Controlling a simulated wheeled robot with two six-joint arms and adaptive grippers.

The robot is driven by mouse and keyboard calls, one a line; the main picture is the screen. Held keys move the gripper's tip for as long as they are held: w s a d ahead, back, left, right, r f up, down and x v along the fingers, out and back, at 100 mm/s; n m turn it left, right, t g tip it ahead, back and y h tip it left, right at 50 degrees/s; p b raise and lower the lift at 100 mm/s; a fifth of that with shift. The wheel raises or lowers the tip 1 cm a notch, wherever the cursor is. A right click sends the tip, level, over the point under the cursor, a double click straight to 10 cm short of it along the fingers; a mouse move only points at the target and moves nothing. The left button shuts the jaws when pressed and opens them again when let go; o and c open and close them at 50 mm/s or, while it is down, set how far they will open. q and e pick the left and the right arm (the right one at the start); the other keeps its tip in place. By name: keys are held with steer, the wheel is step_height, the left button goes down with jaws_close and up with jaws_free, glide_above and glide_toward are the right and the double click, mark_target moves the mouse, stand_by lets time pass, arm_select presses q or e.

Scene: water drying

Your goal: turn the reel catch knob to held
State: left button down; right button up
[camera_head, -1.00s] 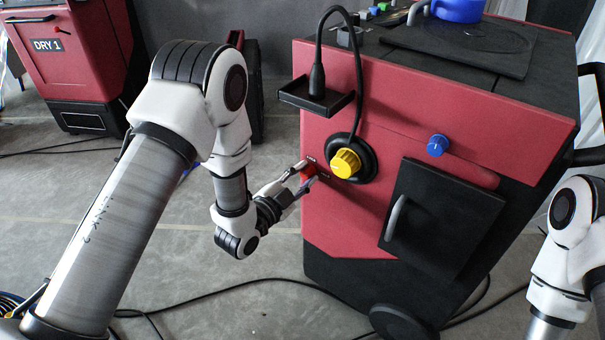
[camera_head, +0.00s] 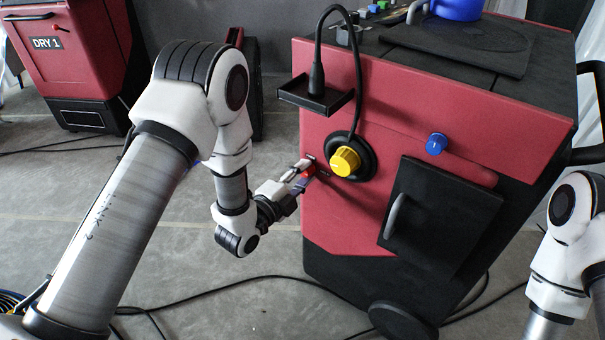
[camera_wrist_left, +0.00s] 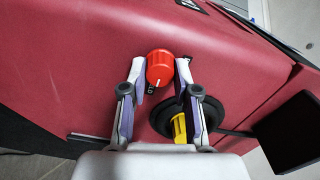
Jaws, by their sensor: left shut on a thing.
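The red knob (camera_head: 309,170) is on the red front panel of the machine, just left of the yellow knob (camera_head: 345,162). My left gripper (camera_head: 306,168) has its fingers on both sides of the red knob and is shut on it. In the left wrist view the red knob (camera_wrist_left: 160,65) sits between the two fingertips, with a pale pointer mark on its lower edge. A small dark label lies just below it, too small to read. My right gripper is out of view; only part of the right arm shows.
The yellow knob sits on a black round base with a cable running up. A small black tray (camera_head: 315,97) juts out above. A blue knob (camera_head: 436,144) and a black door with a grey handle (camera_head: 396,215) are to the right. Cables lie on the floor.

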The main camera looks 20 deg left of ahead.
arm_select(q)
steer(key=c, duration=0.9)
jaws_free()
steer(key=shift+o, duration=0.2)
steer(key=v, duration=1.2)
steer(key=shift+f, duration=0.15)
